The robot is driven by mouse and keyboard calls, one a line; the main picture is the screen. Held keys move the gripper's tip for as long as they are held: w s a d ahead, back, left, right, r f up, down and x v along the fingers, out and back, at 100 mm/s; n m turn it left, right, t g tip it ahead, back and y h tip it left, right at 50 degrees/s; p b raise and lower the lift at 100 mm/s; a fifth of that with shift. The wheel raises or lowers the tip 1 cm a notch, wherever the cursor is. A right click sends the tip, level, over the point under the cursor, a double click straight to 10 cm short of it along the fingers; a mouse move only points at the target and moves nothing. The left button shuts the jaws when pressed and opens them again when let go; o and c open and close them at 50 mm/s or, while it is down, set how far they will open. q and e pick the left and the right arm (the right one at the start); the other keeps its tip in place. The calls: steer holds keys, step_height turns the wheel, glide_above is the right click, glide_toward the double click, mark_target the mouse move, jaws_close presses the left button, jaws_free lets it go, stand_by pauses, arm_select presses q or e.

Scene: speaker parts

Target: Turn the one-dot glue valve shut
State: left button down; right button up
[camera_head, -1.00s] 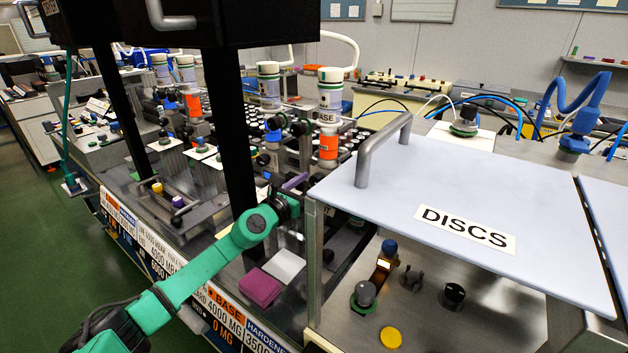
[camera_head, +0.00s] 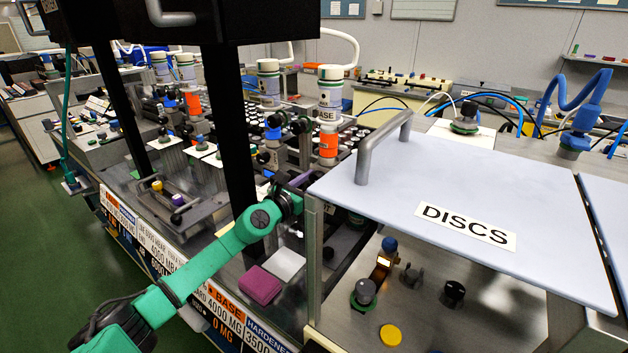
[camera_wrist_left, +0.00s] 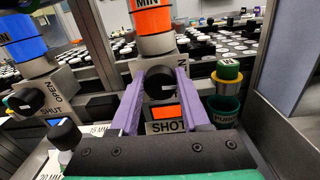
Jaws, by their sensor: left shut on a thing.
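My left gripper (camera_wrist_left: 159,95) has its two purple fingers on either side of a black round valve knob (camera_wrist_left: 158,84) and is shut on it in the left wrist view. A white mark on the knob lies roughly level. I cannot make out any dots on this valve. In the head view, my left gripper (camera_head: 300,181) reaches in among the dispensers, below the orange-banded BASE bottle (camera_head: 330,95). My right gripper is out of view.
A second valve (camera_wrist_left: 22,103), marked OPEN and SHUT, stands left under a blue cylinder (camera_wrist_left: 20,42). A green cup (camera_wrist_left: 224,105) stands close at right. The DISCS cover (camera_head: 470,190) and its handle (camera_head: 383,148) are right of my arm; a black post (camera_head: 232,130) stands left.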

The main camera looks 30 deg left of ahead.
arm_select(q)
steer(key=m, duration=0.3)
steer(key=shift+m, duration=0.4)
steer(key=m, duration=0.3)
steer(key=shift+d+m, duration=0.1)
steer(key=shift+m, duration=0.2)
steer(key=m, duration=0.5)
steer(key=shift+p, duration=0.4)
steer(key=shift+f+m, duration=0.15)
steer(key=shift+m, duration=2.25)
steer(key=shift+c, duration=1.9)
jaws_free()
